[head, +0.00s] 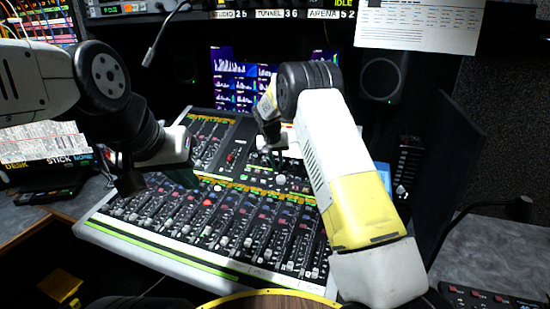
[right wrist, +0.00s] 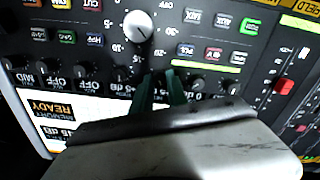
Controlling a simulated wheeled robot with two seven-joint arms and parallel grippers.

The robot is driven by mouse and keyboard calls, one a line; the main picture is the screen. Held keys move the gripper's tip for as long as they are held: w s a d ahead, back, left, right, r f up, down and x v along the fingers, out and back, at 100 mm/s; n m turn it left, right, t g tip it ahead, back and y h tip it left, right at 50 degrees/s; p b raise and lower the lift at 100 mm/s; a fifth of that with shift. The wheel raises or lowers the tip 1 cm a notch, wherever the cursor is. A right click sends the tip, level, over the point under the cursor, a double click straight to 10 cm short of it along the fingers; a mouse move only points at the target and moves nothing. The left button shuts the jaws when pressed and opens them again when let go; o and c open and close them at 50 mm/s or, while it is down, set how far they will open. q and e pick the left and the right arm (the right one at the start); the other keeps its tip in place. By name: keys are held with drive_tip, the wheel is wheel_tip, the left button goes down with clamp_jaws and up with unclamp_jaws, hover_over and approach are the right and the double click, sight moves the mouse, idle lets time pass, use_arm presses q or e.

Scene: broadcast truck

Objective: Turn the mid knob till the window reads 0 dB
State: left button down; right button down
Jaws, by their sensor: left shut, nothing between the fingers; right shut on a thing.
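My right gripper's green fingers (right wrist: 163,88) are shut on a small knob in the row on the mixing desk panel. The fingers hide most of this knob, and I cannot read its label. In the right wrist view a lit window (right wrist: 58,115) stands at the lower left, with an orange READY/MEMORY strip and a dB figure; I cannot read the figure surely. My gripper body covers the panel beside it. My left gripper (head: 185,177) is shut and empty, above the left part of the desk.
A large silver knob (right wrist: 138,26) with a printed scale stands near the fingers. Other small dark knobs (right wrist: 197,84) flank the held one. Lit buttons (right wrist: 249,26) and a red fader (right wrist: 285,86) are to the right. Rows of faders (head: 215,225) fill the desk's front.

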drive_tip(key=n, duration=0.3)
drive_tip(key=shift+a+n, duration=0.1)
drive_tip(key=shift+n, duration=2.2)
drive_tip(key=c, duration=1.3)
unclamp_jaws()
drive_tip(key=v, duration=0.7)
drive_tip(key=shift+s+a+r, duration=0.1)
drive_tip(key=shift+s+r, duration=0.15)
drive_tip(key=shift+r, duration=0.1)
